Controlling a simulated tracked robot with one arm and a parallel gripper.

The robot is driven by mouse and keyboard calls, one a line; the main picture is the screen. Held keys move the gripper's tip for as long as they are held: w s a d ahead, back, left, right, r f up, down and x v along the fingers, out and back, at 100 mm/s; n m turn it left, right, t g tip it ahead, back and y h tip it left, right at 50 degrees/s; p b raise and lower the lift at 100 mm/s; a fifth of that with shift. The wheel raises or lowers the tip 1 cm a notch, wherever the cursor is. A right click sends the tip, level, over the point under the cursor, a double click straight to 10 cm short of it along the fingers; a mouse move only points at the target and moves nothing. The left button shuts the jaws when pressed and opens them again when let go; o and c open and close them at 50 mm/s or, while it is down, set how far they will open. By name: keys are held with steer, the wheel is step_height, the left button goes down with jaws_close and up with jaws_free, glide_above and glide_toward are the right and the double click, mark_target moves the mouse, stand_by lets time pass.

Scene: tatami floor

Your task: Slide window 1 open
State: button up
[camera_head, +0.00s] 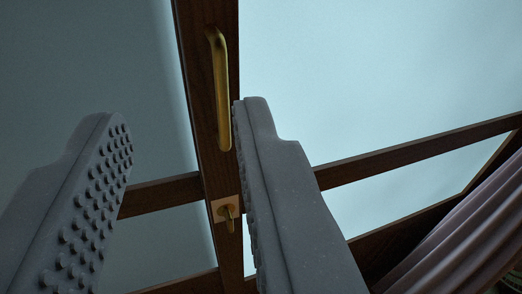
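The window (213,170) has dark brown wooden framing with pale bluish panes and appears tilted in the head camera view. A long brass handle (222,95) runs along its upright bar, above centre. Lower on the same bar is a small brass latch (228,212) on a light plate. My gripper (180,115) is open, with two grey fingers spread wide. The left finger shows a studded inner pad and lies over the left pane. The right finger's tip is beside the handle's lower end and overlaps the bar's edge; I cannot tell whether they touch. Nothing is between the fingers but the view of the window.
A pinkish folded curtain (460,235) hangs at the lower right. A horizontal wooden crossbar (420,146) runs across the panes behind the fingers. A dark frame edge (400,240) borders the lower right. The upper right pane is unobstructed.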

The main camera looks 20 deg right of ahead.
glide_toward(222, 84)
steer(key=shift+m, duration=0.3)
steer(key=shift+w+d+f+b, duration=0.1)
steer(key=shift+w+d+b, duration=0.1)
steer(key=shift+w, duration=1.3)
steer(key=shift+w+d+f+b, duration=0.1)
steer(key=shift+w+d+b, duration=0.05)
steer(key=shift+w, duration=1.35)
steer(key=shift+w+d+b, duration=0.2)
steer(key=shift+w, duration=1.3)
jaws_close()
steer(key=shift+d, duration=0.15)
